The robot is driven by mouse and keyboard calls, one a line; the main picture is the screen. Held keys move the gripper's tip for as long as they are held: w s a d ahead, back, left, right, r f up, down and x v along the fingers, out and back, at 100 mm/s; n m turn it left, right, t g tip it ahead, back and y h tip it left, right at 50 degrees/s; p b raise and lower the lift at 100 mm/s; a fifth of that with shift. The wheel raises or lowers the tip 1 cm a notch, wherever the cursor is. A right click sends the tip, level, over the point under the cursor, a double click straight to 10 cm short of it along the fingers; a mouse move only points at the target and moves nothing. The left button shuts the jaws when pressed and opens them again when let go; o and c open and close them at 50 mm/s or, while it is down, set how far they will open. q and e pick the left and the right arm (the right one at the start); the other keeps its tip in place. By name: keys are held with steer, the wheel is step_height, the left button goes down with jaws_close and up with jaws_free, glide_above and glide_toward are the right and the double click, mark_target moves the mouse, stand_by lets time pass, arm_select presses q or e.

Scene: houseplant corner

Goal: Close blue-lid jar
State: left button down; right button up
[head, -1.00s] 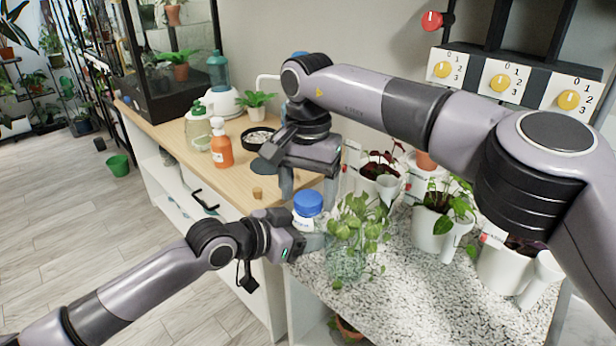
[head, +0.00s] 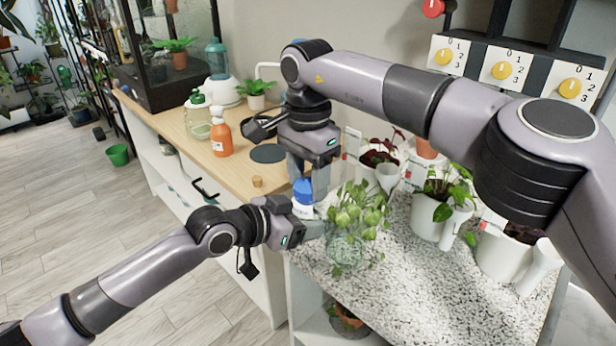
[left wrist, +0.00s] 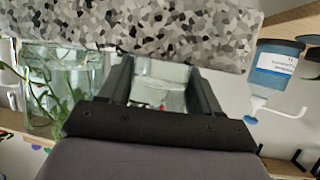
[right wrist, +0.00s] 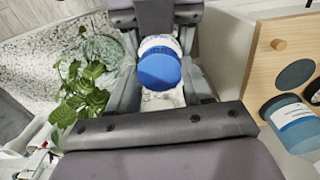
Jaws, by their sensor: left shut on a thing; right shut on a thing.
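My left gripper (head: 311,224) comes in from the left, lower down, shut on the jar body. The clear jar (left wrist: 158,78) shows between its fingers in the left wrist view. Whether the lid is tight cannot be told.
A vine in a glass vase (head: 346,246) stands close to the right of the jar. White pots (head: 430,222) stand on the speckled top. An orange pump bottle (head: 221,138), a small cork (head: 257,182) and a dark round disc (head: 267,153) are on the wooden counter.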

steer(key=m, duration=0.7)
steer(key=shift+m, duration=0.4)
steer(key=m, duration=0.7)
steer(key=shift+m, duration=0.3)
steer(key=m, duration=0.7)
steer(key=shift+m, duration=0.3)
steer(key=m, duration=0.6)
steer(key=shift+f+m, duration=0.1)
steer(key=shift+m, duration=0.2)
steer(key=o, duration=1.3)
steer(key=shift+c, duration=0.2)
steer(key=shift+r, duration=3.8)
